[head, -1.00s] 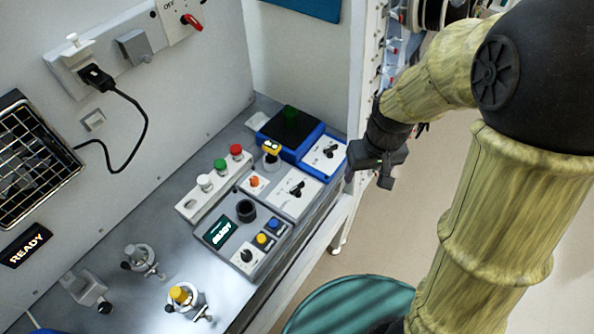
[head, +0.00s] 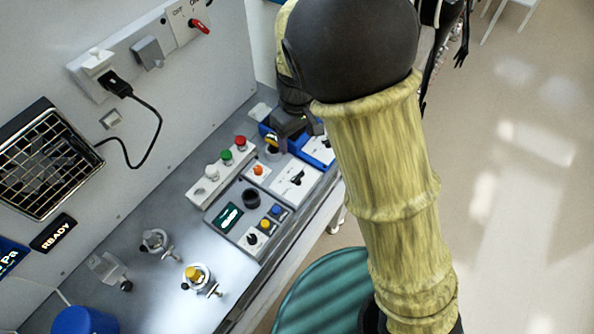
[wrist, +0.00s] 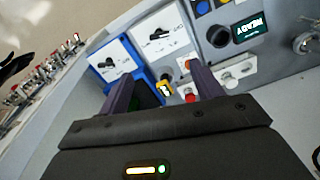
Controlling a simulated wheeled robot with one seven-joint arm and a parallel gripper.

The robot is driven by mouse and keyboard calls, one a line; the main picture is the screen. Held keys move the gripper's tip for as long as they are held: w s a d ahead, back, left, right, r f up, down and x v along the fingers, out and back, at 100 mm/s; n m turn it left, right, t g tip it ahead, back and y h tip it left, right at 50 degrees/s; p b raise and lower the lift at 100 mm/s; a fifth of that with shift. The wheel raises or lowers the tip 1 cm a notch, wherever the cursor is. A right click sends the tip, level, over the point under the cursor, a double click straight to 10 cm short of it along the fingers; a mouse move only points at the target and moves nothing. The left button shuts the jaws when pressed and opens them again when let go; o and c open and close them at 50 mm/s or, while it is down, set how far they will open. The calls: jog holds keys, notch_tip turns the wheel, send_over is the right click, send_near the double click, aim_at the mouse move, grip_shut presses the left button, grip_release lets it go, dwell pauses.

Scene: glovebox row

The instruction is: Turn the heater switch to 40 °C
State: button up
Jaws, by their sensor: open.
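Two white panels with black switches sit side by side on the bench; their markings are too small to read, so I cannot tell which is the heater switch. One panel (head: 318,150) is set in a blue-framed unit, with its black switch (wrist: 107,63) clear in the wrist view. The other panel (head: 285,186) is beside it, with its black switch (wrist: 160,34). My gripper (wrist: 163,78) is open and empty, above the blue unit. Its dark fingers straddle a yellow-topped piece in the wrist view, apparently without touching it. In the head view my arm hides part of the blue unit.
Red, green and white buttons (head: 226,157) stand on a strip behind the panels. A control box with a display (head: 228,217) is nearer. Clamps, one yellow-topped (head: 193,273), stand on the bench. A black cable (head: 160,120) hangs from the wall socket.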

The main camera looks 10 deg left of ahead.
aim_at(297, 175)
notch_tip(297, 175, down, 17)
jog(key=p, duration=0.3)
dwell(0.4)
jog(key=c, duration=1)
